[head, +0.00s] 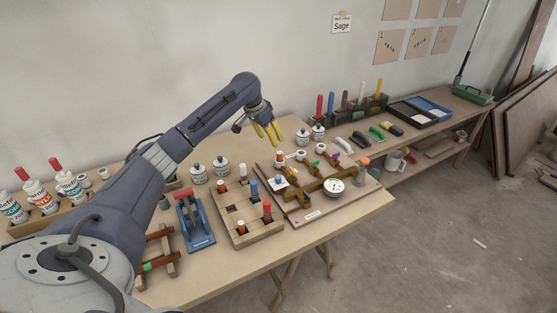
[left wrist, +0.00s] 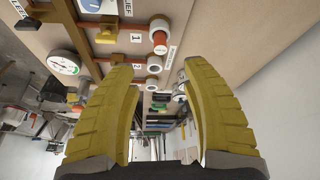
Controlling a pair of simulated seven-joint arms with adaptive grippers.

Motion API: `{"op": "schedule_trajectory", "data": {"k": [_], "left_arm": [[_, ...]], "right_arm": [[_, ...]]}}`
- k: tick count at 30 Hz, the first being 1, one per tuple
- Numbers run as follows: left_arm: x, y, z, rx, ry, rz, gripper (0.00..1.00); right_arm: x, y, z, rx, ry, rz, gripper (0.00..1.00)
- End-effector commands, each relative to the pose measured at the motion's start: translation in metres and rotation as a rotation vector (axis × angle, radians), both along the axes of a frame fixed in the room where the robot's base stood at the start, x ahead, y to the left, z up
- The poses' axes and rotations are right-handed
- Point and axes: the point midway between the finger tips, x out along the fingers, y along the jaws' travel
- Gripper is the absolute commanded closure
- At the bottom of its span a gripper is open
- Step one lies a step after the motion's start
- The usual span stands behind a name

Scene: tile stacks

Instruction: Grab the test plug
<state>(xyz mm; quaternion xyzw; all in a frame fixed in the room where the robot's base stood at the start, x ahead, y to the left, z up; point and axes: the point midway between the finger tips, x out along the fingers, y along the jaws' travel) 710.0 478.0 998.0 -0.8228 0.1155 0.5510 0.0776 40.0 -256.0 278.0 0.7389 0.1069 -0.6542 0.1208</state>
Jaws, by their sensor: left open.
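A board (head: 310,215) with brown pipes, a round gauge (head: 333,186) and coloured valve handles lies on the bench. A white fitting with an orange-red end (head: 280,157) stands at its back left; one shows in the left wrist view (left wrist: 159,42) by the label 1. A wooden block (head: 243,238) beside the board holds several red, white and blue plugs (head: 267,209). I cannot tell which piece is the test plug. My left gripper (head: 267,132) is open and empty, above the board's back edge; its yellow fingers fill the wrist view (left wrist: 165,110). My right gripper is not in view.
Lidded white jars (head: 222,167) stand behind the block, with more beside the board. A blue tool (head: 195,222) and a wooden rack (head: 160,253) are on the left. Labelled bottles (head: 72,188) stand at the far left. The bench's front right strip (head: 360,212) is clear.

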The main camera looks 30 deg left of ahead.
Motion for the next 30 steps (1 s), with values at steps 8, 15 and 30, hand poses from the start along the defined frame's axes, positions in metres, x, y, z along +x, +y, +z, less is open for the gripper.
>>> {"op": "schedule_trajectory", "data": {"k": [8, 15, 30], "left_arm": [[0.018, -0.006, -0.046, -0.003, 0.001, 0.001, 0.52], [0.027, -0.008, -0.067, -0.002, -0.001, 0.001, 0.52], [0.042, -0.012, -0.106, -0.004, 0.0, 0.002, 0.52]], "right_arm": [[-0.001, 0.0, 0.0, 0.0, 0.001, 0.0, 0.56], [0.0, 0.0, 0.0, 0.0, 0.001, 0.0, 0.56], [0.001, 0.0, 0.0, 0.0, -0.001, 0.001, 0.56]]}}
